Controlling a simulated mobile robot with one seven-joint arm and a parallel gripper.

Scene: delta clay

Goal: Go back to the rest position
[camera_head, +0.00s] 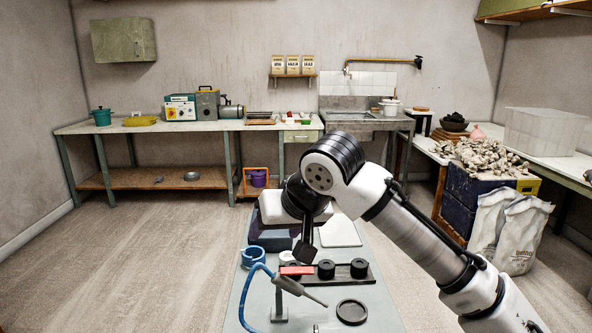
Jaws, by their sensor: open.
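My gripper (306,252) hangs at the end of my white and black arm, above the middle of the near table (385,312). It points down over the back of a dark rack (352,271) and looks empty. Its fingertips are small and dark here, and the gap between them is hard to make out. The arm reaches in from the lower right and covers part of the room behind it.
The near table carries a blue cup-like item (252,257), a red block (297,270), a black ring (352,312) and a blue-hosed tool (290,285). A long bench (150,126) and a sink (365,117) line the back wall. Floor at left (130,260) is clear.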

